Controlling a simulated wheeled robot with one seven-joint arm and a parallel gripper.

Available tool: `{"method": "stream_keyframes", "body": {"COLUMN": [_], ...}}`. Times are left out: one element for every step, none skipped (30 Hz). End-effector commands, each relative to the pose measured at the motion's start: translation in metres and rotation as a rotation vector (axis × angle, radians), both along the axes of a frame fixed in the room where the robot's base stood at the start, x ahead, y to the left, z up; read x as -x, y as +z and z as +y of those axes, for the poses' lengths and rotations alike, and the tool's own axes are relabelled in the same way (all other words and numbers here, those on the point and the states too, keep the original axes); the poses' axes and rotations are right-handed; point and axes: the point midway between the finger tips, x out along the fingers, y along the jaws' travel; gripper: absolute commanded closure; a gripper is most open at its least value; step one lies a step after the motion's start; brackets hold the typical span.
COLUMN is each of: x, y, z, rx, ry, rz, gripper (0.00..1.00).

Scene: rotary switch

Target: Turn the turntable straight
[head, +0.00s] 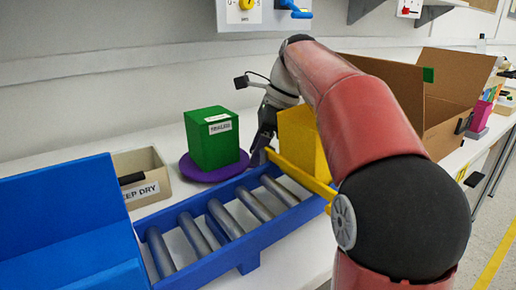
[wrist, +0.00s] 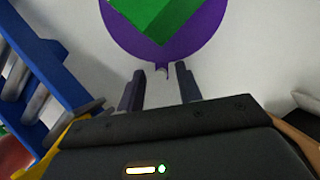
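The purple turntable (head: 205,171) lies on the white table, and a green box (head: 212,138) with white labels stands on it. In the wrist view the turntable (wrist: 208,45) is a purple disc at the top, with the green box (wrist: 155,15) turned at an angle on it. A small tab (wrist: 162,69) sticks out from its rim. My gripper (wrist: 160,72) is open and empty, its two dark fingers pointing at that tab, one to each side. In the head view my gripper (head: 257,150) is just right of the turntable, its fingers partly hidden.
A blue roller conveyor (head: 240,232) runs along the front, with a yellow box (head: 298,138) behind its right end. A grey-beige bin (head: 148,185) stands left of the turntable. A big blue box (head: 60,235) fills the front left. A cardboard box (head: 445,110) stands at right.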

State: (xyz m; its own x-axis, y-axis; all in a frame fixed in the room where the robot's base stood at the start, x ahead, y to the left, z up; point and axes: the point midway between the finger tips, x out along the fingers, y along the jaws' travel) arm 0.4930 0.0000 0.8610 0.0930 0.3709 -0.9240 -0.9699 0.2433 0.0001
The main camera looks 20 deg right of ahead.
Motion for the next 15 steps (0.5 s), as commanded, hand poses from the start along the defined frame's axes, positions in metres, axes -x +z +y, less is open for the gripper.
{"method": "stream_keyframes", "body": {"x": [0.0,0.0,0.0,0.0,0.0,0.0,0.0,-0.0001,0.0,0.0,-0.0001,0.0,0.0,0.0,0.0003], "y": [0.0001,0.0002,0.0002,0.0002,0.0002,0.0002,0.0002,0.0001,0.0002,0.0002,0.0001,0.0002,0.0002,0.0002,0.0006], "z": [0.0,-0.0001,-0.0001,-0.0001,-0.0001,-0.0001,-0.0001,-0.0002,-0.0002,-0.0002,-0.0002,-0.0002,-0.0002,-0.0002,0.0], "rx": [0.0,0.0,0.0,0.0,0.0,0.0,0.0,0.0,0.0,0.0,0.0,0.0,0.0,0.0,0.0], "ry": [0.0,0.0,0.0,0.0,0.0,0.0,0.0,0.0,0.0,0.0,0.0,0.0,0.0,0.0,0.0], "rz": [0.0,0.0,0.0,0.0,0.0,0.0,0.0,0.0,0.0,0.0,0.0,0.0,0.0,0.0,0.0], "gripper": [0.72,0.76,0.81,0.85,0.89,0.94,0.98,1.0,1.0,1.0,1.0,1.0,1.0,1.0,1.0]}}
